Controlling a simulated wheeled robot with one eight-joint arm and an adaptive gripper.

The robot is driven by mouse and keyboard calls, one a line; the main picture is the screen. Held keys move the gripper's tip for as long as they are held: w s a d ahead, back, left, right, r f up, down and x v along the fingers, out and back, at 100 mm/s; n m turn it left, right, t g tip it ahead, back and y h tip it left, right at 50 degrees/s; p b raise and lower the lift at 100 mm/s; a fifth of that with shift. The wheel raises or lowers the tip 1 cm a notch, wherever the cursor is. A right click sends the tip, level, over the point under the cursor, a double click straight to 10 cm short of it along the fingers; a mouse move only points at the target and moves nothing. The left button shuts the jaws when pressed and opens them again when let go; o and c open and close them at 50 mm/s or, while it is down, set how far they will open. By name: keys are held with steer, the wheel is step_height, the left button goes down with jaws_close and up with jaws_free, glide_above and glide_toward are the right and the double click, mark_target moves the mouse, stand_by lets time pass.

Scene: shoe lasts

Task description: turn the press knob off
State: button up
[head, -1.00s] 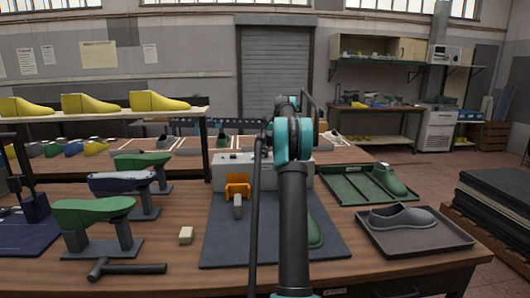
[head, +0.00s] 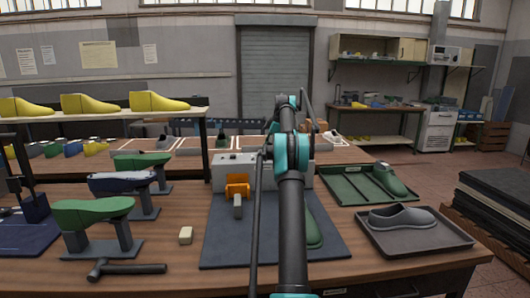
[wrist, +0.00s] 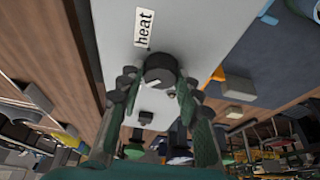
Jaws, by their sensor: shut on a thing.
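In the wrist view a round black knob (wrist: 160,68) sits on the pale grey face of the press (wrist: 205,30), beside a label reading "heat". My gripper (wrist: 158,86) is shut on the knob, with one finger on either side of it. In the head view the press (head: 222,172) stands at the back of a dark mat, with an orange part at its front. My arm covers the middle of the press there, and the knob and my gripper are hidden behind it. I cannot read the knob's setting.
The press stands on a dark mat (head: 222,245) with a green last partly behind my arm. A green tray (head: 345,188) and a grey tray (head: 440,235) lie to the right. Green lasts on stands (head: 92,212), a hammer (head: 125,269) and a small beige block (head: 186,235) are left.

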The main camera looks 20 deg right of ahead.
steer(key=o, duration=1.2)
steer(key=shift+c, duration=0.2)
steer(key=shift+m, duration=0.3)
steer(key=m+t, duration=0.1)
steer(key=m, duration=0.1)
steer(key=m+h, duration=0.1)
steer(key=m, duration=0.1)
steer(key=shift+s+a+m+t, duration=0.1)
steer(key=shift+s+m+t, duration=0.05)
steer(key=shift+m+t, duration=0.25)
steer(key=m+t+h, duration=0.1)
steer(key=m, duration=0.2)
steer(key=shift+s+a+r+m, duration=0.1)
steer(key=shift+m, duration=0.3)
steer(key=v, duration=1.7)
